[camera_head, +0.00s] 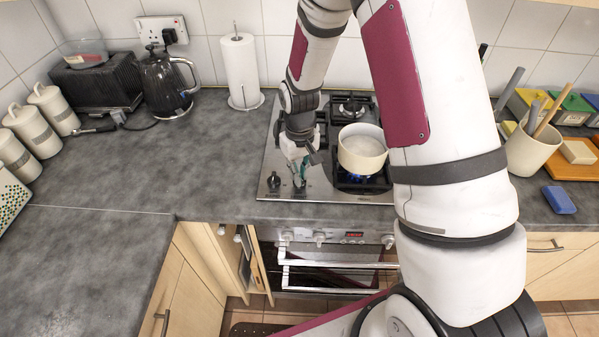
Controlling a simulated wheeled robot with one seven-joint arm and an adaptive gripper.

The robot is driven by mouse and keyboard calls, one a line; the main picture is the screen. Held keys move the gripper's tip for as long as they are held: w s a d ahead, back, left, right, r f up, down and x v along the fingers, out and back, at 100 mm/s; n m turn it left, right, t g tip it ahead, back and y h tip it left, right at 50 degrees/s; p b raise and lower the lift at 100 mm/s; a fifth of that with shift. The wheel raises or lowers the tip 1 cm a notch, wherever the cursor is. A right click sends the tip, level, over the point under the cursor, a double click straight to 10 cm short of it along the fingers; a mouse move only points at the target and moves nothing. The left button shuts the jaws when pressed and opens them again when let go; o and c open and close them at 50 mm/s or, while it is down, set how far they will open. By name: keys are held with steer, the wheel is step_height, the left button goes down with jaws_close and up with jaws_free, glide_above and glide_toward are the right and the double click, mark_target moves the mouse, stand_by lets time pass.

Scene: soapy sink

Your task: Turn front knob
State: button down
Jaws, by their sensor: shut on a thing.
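The black hob (345,198) is set in the grey worktop, with small knobs along its front left edge. One dark knob (274,181) shows at the left end of that row. My gripper (299,176) points down at the row just right of this knob. Its fingers are closed around a knob there, which they mostly hide. A white pot (362,150) stands on the front right burner, with a blue flame under it. More knobs (320,239) show on the oven front below.
My arm comes down from above and hides part of the hob's right side. The oven door (330,266) and a cupboard door (259,270) are open below. A paper roll (240,72) and a kettle (168,85) stand at the back left.

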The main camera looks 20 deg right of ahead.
steer(key=m, duration=0.6)
steer(key=shift+m, duration=0.3)
stand_by(0.4)
steer(key=c, duration=1.7)
jaws_free()
steer(key=shift+r, duration=0.15)
step_height(320, 180, up, 12)
steer(key=shift+f, duration=0.1)
